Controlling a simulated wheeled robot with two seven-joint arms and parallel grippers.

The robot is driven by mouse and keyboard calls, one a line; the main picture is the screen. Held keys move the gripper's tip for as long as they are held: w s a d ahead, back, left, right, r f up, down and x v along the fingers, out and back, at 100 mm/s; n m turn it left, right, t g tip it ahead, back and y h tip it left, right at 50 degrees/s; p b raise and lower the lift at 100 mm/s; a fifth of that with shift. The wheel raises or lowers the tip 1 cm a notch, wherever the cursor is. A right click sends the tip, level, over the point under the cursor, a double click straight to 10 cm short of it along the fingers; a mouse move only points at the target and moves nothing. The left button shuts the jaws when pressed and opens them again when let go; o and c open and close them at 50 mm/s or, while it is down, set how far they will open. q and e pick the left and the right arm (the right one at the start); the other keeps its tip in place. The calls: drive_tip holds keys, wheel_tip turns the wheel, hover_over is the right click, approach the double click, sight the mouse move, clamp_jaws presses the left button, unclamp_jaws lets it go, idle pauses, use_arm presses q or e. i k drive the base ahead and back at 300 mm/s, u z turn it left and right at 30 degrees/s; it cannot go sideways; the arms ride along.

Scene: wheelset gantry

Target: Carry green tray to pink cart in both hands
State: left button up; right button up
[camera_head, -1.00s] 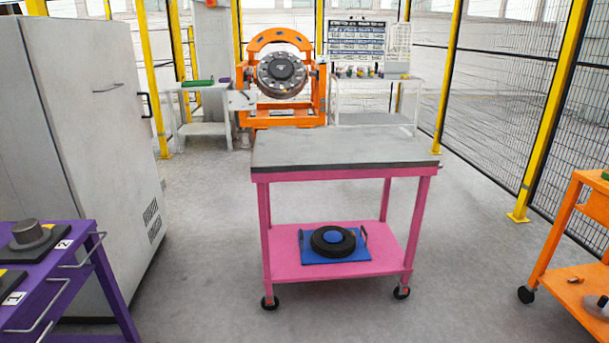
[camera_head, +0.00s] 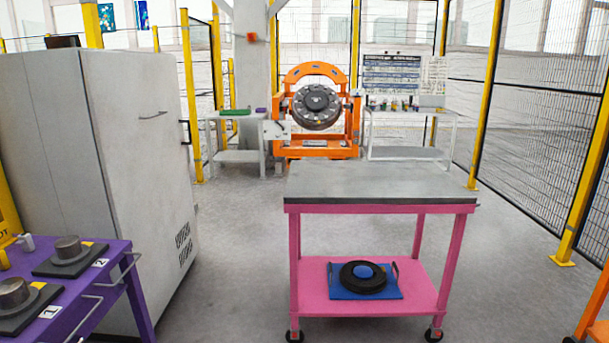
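The pink cart (camera_head: 378,208) stands in front of me, a little right of centre, with a bare grey top (camera_head: 380,182). Its lower shelf carries a blue tray (camera_head: 340,291) with a black ring and a blue centre on it. A small green object (camera_head: 235,112), which may be the green tray, lies on a white table (camera_head: 222,119) at the back left; it is too small to tell for sure. Neither of my grippers is in view.
A purple cart (camera_head: 110,279) with numbered black plates is at the lower left, beside a tall grey cabinet (camera_head: 130,150). An orange wheelset stand (camera_head: 318,140) is at the back. An orange cart (camera_head: 590,315) edges in at lower right. Floor between cabinet and pink cart is clear.

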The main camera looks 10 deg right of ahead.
sight(372, 177)
drive_tip(key=z, duration=1.85)
drive_tip(key=i, duration=4.55)
drive_tip(key=u, duration=0.35)
drive_tip(key=i, duration=0.75)
drive_tip(key=u, duration=0.95)
drive_tip(key=i, duration=3.15)
drive_tip(key=u, duration=1.2)
